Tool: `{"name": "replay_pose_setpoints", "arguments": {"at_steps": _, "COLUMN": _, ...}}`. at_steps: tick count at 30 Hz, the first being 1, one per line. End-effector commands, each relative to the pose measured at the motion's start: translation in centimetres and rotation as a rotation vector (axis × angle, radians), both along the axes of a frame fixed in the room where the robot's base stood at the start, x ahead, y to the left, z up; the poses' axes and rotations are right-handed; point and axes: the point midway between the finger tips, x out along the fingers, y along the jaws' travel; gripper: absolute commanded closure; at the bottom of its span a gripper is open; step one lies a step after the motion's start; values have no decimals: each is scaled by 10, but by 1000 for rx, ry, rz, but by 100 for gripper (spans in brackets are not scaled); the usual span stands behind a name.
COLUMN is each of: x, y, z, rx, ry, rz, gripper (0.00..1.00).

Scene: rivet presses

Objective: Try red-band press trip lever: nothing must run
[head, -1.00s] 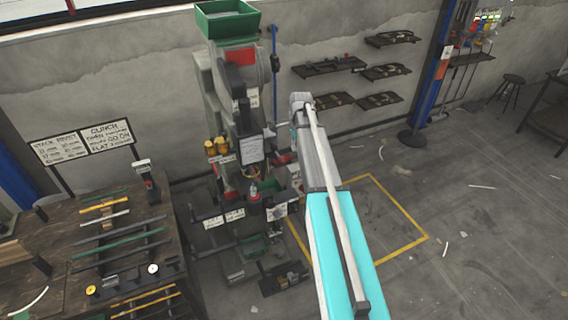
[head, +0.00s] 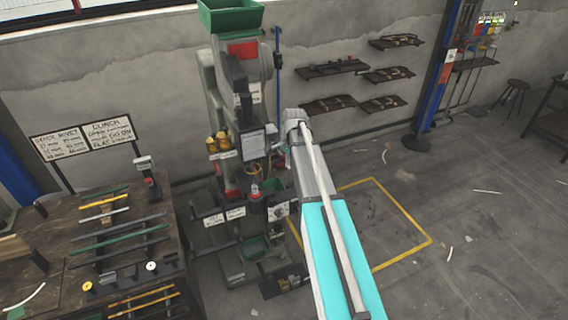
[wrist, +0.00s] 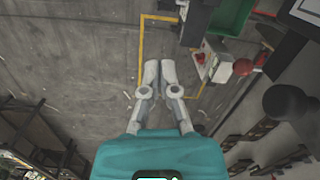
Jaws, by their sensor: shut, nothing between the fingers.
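The rivet press (head: 215,100) stands against the wall in the head view, tall and grey-green, with a red band (head: 242,48) near its top and a green hopper (head: 231,14) above. My arm reaches to its right side, and my gripper is mostly hidden behind the arm there. In the wrist view my gripper (wrist: 159,66) is shut and empty, its fingers over open floor. A red ball knob (wrist: 243,67) and a larger dark ball (wrist: 290,103) show to the right of the fingers, apart from them. I cannot tell which one is the trip lever.
A workbench (head: 60,225) with bars and rods stands at the left, with signs behind it. A yellow floor outline (head: 408,217) lies right of the press. Wall shelves (head: 333,69) hang behind. The floor at right is mostly clear, with scattered scraps.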

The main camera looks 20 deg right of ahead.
Motion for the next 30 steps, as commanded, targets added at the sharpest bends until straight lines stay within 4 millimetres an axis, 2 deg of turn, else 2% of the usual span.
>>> {"name": "replay_pose_setpoints", "arguments": {"at_steps": 1, "x": -6, "y": 6, "z": -9, "rx": -2, "ry": -2, "rz": 27, "gripper": 100}}
{"name": "replay_pose_setpoints", "arguments": {"at_steps": 18, "x": -49, "y": 49, "z": -53, "rx": -20, "ry": -17, "rz": 325, "gripper": 100}}
{"name": "replay_pose_setpoints", "arguments": {"at_steps": 30, "x": -63, "y": 64, "z": -66, "rx": -27, "ry": -22, "rz": 436, "gripper": 100}}
